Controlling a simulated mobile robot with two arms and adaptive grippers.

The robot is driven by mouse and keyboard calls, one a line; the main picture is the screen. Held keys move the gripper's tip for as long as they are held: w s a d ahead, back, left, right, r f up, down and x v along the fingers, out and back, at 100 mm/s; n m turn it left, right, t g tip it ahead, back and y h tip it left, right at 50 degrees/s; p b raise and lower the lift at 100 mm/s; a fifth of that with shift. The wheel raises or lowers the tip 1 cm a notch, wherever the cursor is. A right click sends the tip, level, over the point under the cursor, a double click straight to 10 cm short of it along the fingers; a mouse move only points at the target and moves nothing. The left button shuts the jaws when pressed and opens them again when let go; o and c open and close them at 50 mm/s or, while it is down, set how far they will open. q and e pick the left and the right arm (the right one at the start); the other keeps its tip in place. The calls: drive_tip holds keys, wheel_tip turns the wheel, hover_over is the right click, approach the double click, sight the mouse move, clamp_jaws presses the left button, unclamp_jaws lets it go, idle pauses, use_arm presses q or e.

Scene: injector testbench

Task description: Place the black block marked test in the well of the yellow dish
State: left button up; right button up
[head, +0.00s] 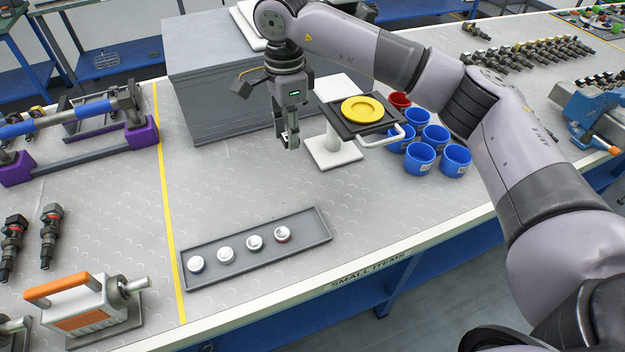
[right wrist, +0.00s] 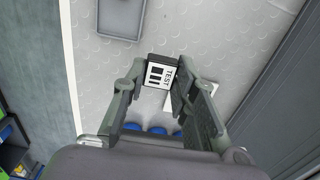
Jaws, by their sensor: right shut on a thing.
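The yellow dish (head: 362,109) lies on a black square plate (head: 345,128) on a white stand (head: 332,155). Its round well faces up, and I see nothing in it. My right gripper (head: 289,142) hangs pointing down, left of the dish in the head view, apart from the stand. In the right wrist view my right gripper (right wrist: 157,78) is shut on the black block (right wrist: 158,73), whose white label reads TEST. The block is held between the fingertips, above the table. In the head view it is hard to make out from the fingers. My left gripper is not in view.
Several blue cups (head: 420,158) and a red cup (head: 400,101) stand right of the dish. A white handle (head: 384,140) sticks out beside the plate. A grey box (head: 215,90) stands behind my gripper. A grey tray (head: 258,262) with white-topped pieces lies in front. The table between is clear.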

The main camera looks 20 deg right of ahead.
sight(295, 201)
wheel_tip(295, 201, down, 19)
drive_tip(key=p, duration=0.5)
drive_tip(key=shift+s+r+p, duration=0.1)
drive_tip(key=shift+p, duration=0.2)
drive_tip(key=shift+f, duration=0.2)
drive_tip(key=shift+f, duration=0.2)
drive_tip(key=o, duration=0.6)
drive_tip(key=shift+r, duration=0.15)
